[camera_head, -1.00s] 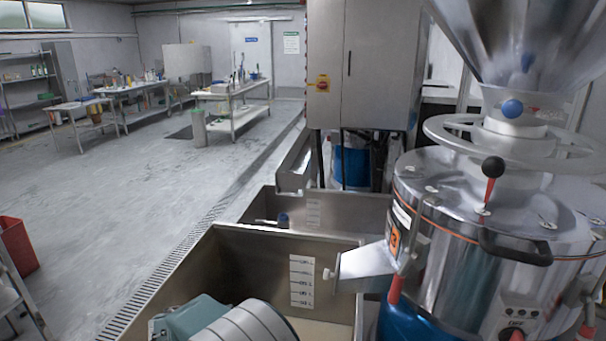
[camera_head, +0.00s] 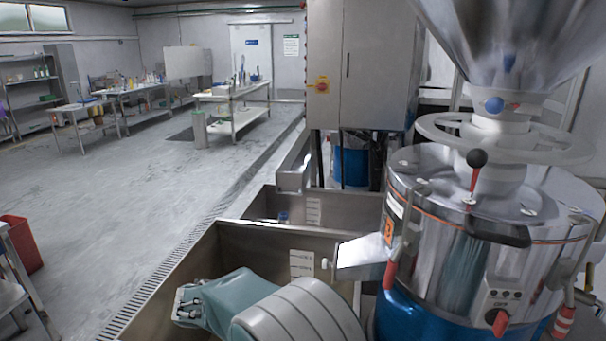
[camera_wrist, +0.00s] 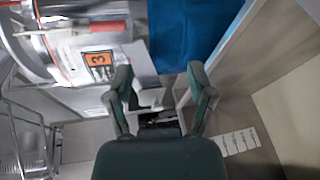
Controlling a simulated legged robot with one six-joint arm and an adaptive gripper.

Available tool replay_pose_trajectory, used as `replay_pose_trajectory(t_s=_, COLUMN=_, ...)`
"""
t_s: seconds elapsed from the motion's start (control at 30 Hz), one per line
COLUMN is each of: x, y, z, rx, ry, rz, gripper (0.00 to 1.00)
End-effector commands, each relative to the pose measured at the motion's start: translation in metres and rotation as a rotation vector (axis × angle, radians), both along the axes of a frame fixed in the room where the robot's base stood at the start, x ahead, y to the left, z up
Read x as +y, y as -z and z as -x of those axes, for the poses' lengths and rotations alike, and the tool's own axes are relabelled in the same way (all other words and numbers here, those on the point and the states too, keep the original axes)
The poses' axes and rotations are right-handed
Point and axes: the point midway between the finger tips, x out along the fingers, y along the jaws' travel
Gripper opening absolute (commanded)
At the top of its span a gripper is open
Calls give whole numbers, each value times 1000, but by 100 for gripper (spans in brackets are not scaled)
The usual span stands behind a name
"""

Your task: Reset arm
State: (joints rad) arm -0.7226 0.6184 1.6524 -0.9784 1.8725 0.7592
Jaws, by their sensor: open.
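My gripper (camera_wrist: 160,88) is open in the wrist view, with its two green-grey fingers spread apart. Nothing shows held between them. In the head view, my grey and teal arm reaches in from the bottom over the near steel bin (camera_head: 335,245); I cannot make out the fingers there. The steel grinder (camera_head: 440,235), with a blue base and an orange "3" label, stands to the right of the arm. The grinder also shows at the upper left of the wrist view (camera_wrist: 65,45). Its chute (camera_head: 362,258) points toward the near bin.
A second steel bin (camera_head: 345,208) lies behind the near one. A grey cabinet (camera_head: 365,65) stands behind the bins. A red bin (camera_head: 20,243) is at the far left. The floor (camera_head: 130,190) left of the drain is mostly clear, with worktables at the back.

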Motion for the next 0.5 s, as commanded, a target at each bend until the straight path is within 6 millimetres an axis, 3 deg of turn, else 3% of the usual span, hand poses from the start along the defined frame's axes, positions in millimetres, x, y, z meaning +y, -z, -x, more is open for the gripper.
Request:
replay_pose_trajectory(t_s=0.27, x=-64, y=-28, z=21, rx=87, ry=78, rz=-261, gripper=70)
replay_pose_trajectory(t_s=0.5, x=-116, y=-45, z=60, rx=120, ry=110, rz=-567, gripper=70)
